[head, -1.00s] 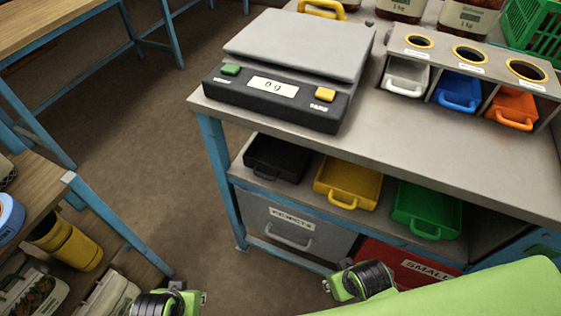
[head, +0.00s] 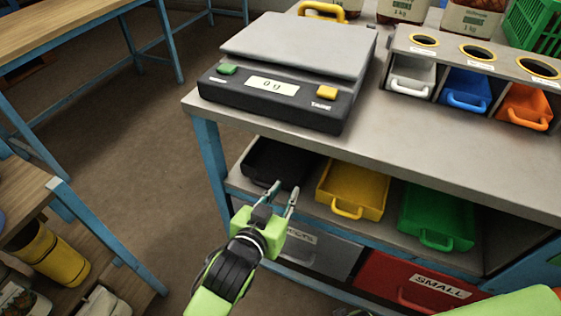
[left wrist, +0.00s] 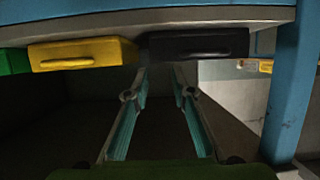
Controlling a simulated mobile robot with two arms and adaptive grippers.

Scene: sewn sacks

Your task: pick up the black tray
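The black tray (head: 275,162) sits on the shelf under the bench top, at its left end. In the left wrist view the black tray (left wrist: 197,46) and its front handle show just beyond my fingertips. My left gripper (head: 283,190) is at the front of this tray, its two fingers spread and pointing at it. The left wrist view (left wrist: 161,74) also shows the fingers apart with nothing between them. I cannot tell whether a finger touches the tray. My right gripper is out of view.
A yellow tray (head: 352,190) and a green tray (head: 437,215) stand right of the black one. The grey bin (head: 335,256) and red bin (head: 415,285) are below. A blue leg (head: 210,165) borders the shelf's left end. A scale (head: 285,85) stands above.

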